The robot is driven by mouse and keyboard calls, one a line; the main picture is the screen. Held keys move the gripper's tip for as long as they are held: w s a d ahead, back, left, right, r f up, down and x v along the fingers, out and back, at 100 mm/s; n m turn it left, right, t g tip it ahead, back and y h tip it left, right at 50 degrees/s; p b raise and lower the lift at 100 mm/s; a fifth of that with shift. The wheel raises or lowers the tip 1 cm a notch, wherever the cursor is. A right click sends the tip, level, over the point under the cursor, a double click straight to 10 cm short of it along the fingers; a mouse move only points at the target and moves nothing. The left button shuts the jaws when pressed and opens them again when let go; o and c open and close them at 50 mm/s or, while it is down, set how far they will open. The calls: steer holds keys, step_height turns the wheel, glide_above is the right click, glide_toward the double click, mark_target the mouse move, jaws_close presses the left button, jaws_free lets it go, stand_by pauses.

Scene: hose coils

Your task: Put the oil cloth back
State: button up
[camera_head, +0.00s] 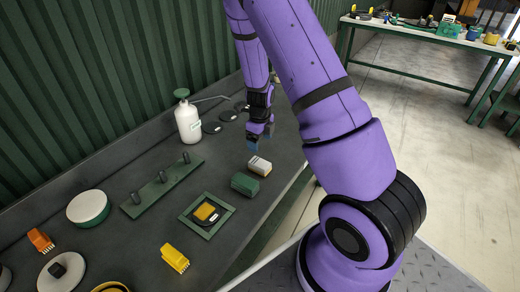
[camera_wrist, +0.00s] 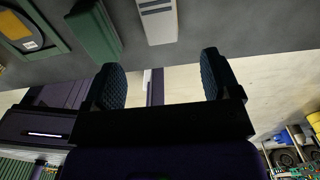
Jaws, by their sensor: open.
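I cannot tell for sure which thing is the oil cloth. A yellow-orange square on a dark pad (camera_head: 206,212) lies inside a green square frame (camera_head: 190,224) on the bench; part of it shows at the upper left of the wrist view (camera_wrist: 14,26). My gripper (camera_head: 262,143) is open, pointing down behind a small white box (camera_head: 260,167). In the wrist view nothing is between its fingers (camera_wrist: 162,78); the white box (camera_wrist: 157,20) lies beyond them, with a dark green block (camera_wrist: 95,32) to its left.
The green block (camera_head: 245,184) sits near the bench's front edge. A green pegged rack (camera_head: 160,190), a white bottle (camera_head: 188,123), a round tin (camera_head: 88,208) and yellow (camera_head: 175,258) and orange (camera_head: 41,240) brushes stand around. A corrugated wall (camera_head: 90,80) rises behind.

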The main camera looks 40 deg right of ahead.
steer(key=s+a+r+n+t+y, duration=0.1)
steer(key=s+a+r+n, duration=0.15)
steer(key=r+n, duration=0.4)
steer(key=s+a+r+n+t, duration=0.1)
steer(key=s+a+r+n, duration=0.2)
steer(key=r, duration=0.7)
steer(key=s+a+r+n+y, duration=0.1)
steer(key=a+r+n, duration=0.35)
steer(key=r, duration=0.45)
steer(key=s+a+r+n+t+h, duration=0.1)
steer(key=s+r+n, duration=0.5)
steer(key=s+n, duration=0.3)
steer(key=s+a+r+n+t+h, duration=0.1)
steer(key=s+a+r+n+t, duration=0.1)
steer(key=s+r+n, duration=0.5)
steer(key=s+n, duration=0.2)
steer(key=s, duration=0.2)
steer(key=shift+a, duration=0.15)
